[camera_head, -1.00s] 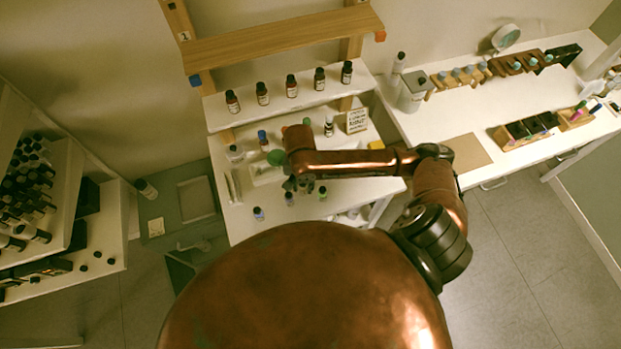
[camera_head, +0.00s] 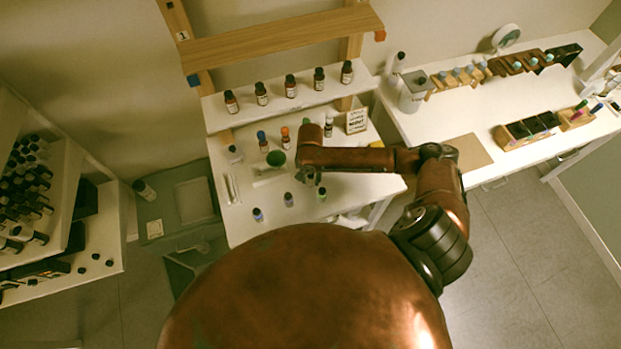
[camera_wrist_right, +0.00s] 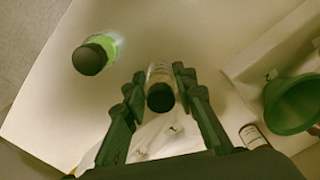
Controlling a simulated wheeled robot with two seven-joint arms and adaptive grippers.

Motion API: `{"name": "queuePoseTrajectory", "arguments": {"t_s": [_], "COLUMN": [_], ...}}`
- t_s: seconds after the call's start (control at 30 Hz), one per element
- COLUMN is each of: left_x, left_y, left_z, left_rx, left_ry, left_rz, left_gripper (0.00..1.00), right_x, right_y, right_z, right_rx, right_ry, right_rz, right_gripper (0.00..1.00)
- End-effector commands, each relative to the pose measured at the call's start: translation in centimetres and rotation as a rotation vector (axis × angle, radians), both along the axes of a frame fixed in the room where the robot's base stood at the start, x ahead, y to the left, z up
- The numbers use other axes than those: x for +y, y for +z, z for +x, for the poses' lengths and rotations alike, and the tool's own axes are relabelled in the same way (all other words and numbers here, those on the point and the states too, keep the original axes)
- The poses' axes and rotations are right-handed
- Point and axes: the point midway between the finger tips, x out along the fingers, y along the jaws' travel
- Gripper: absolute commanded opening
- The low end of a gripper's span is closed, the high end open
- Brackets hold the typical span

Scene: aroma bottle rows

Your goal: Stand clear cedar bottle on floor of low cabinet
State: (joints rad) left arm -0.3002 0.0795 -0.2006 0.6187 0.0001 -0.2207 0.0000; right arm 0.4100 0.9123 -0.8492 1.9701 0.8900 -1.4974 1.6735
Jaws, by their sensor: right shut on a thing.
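My right gripper (camera_head: 311,178) is over the right part of the white worktable in the head view. In the right wrist view, its fingers (camera_wrist_right: 160,92) are shut on a clear bottle with a black cap (camera_wrist_right: 158,74). The bottle's label is not readable, and I cannot tell whether its base touches the table. In the head view the gripper and arm hide most of it. A low grey-green unit (camera_head: 168,217), possibly the low cabinet, stands on the floor left of the table. Its inside is not clearly visible. My left gripper is not in view.
A green-filled bottle (camera_wrist_right: 96,52) stands near the gripper. A green funnel (camera_head: 276,158), several small bottles and a sign (camera_head: 356,121) occupy the white worktable (camera_head: 240,212). Labelled bottles line the raised shelf (camera_head: 275,108). A crowded bottle rack (camera_head: 75,190) stands at left.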

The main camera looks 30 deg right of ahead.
Motion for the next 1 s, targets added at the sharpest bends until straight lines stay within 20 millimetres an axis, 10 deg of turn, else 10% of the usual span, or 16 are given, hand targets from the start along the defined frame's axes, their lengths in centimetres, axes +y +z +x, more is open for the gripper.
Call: {"name": "queuePoseTrajectory", "arguments": {"t_s": [0.27, 0.3, 0.53, 1.0], "left_x": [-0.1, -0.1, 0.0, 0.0], "left_y": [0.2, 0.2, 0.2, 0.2], "left_z": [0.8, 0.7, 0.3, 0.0], "left_rx": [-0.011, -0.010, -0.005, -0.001], "left_ry": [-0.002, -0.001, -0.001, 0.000], "left_rz": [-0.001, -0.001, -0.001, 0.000], "left_gripper": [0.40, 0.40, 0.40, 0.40], "right_x": [0.0, 0.0, 0.0, 0.1], "right_y": [-0.1, -0.2, -0.2, 1.7], "right_z": [0.0, 0.0, 0.0, 0.1], "right_rx": [0.000, 0.000, 0.000, -0.002], "right_ry": [0.000, 0.000, 0.000, 0.001], "right_rz": [0.000, 0.000, 0.000, 0.001], "right_gripper": [0.00, 0.27, 0.42, 0.43]}}
